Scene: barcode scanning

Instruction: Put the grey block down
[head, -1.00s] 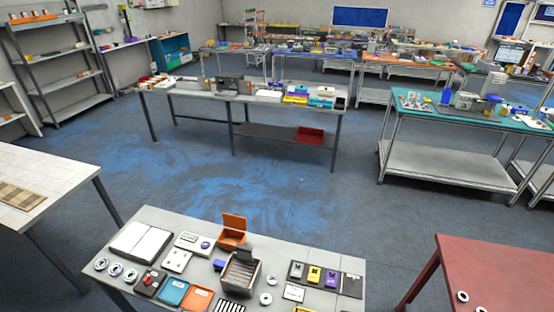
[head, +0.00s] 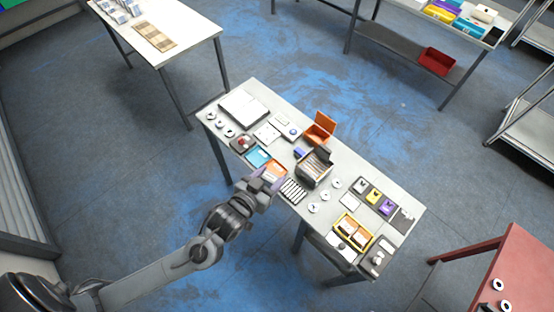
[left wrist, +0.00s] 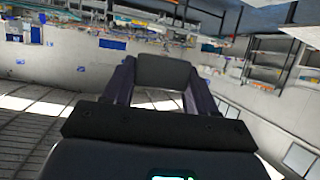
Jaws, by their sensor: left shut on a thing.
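The grey block (left wrist: 163,70) shows in the left wrist view as a dark grey, rounded rectangular piece between the two purple fingers. My left gripper (left wrist: 160,85) is shut on it. In the head view my left gripper (head: 263,181) is at the front edge of the grey table (head: 328,195), near the orange and blue trays. I cannot make out the block clearly there. The wrist view shows room and walls behind the block, with no table surface near it. My right gripper is not in view.
The table carries an open dark box (head: 313,168), an orange open box (head: 319,130), a blue tray (head: 257,156), a striped card (head: 293,190), white rings and a yellow-edged tray (head: 352,232). Small bare patches show between them. A red table (head: 510,270) stands at right.

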